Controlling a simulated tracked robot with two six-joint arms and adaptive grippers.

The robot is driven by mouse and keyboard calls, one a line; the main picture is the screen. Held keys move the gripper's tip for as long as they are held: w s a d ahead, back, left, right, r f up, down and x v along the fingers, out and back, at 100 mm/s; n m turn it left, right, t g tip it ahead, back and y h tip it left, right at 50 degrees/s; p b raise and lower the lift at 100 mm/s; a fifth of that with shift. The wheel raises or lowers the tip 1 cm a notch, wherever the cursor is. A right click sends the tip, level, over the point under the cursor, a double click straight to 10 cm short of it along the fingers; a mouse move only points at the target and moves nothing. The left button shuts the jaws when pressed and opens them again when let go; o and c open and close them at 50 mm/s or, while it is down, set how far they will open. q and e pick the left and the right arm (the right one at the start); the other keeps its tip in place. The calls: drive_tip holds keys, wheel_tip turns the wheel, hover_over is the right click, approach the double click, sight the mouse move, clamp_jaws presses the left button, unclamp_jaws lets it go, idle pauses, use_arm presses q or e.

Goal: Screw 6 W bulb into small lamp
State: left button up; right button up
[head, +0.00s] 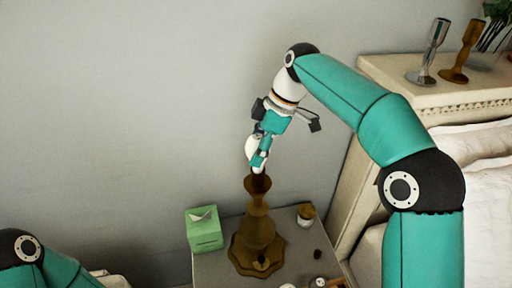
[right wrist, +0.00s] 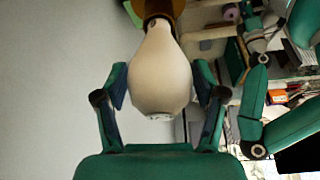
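A brown turned lamp (head: 258,225) without a shade stands on the small bedside table (head: 212,268). My right gripper (head: 258,158) is above the lamp's top and points down. A white bulb (right wrist: 160,72) sits between its two fingers, which are against its sides, and its narrow end meets a brown socket (right wrist: 158,9). In the head view the bulb (head: 251,148) shows partly behind a finger, right over the lamp's top. How deep its base sits in the socket is hidden. Its wattage cannot be read.
A green tissue box (head: 204,230) stands left of the lamp. A small jar (head: 306,214) stands to its right, with small items near the front. The bed (head: 490,220) and its headboard shelf (head: 445,88) are on the right. The wall side is clear.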

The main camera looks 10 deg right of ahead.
drive_tip(key=c, duration=0.7)
drive_tip(key=shift+f+m+b, duration=0.2)
drive_tip(key=shift+m+b, duration=0.4)
drive_tip(key=shift+m+t+h+b, duration=0.3)
drive_tip(key=shift+m+t+b, duration=0.15)
drive_tip(key=shift+m, duration=0.35)
drive_tip(key=shift+r+m+t, duration=0.15)
drive_tip(key=shift+m+t, duration=0.1)
drive_tip(key=shift+m, duration=0.05)
drive_tip(key=shift+m+t+h+b, duration=0.3)
drive_tip(key=shift+m+b, duration=0.2)
drive_tip(key=shift+m, duration=1.2)
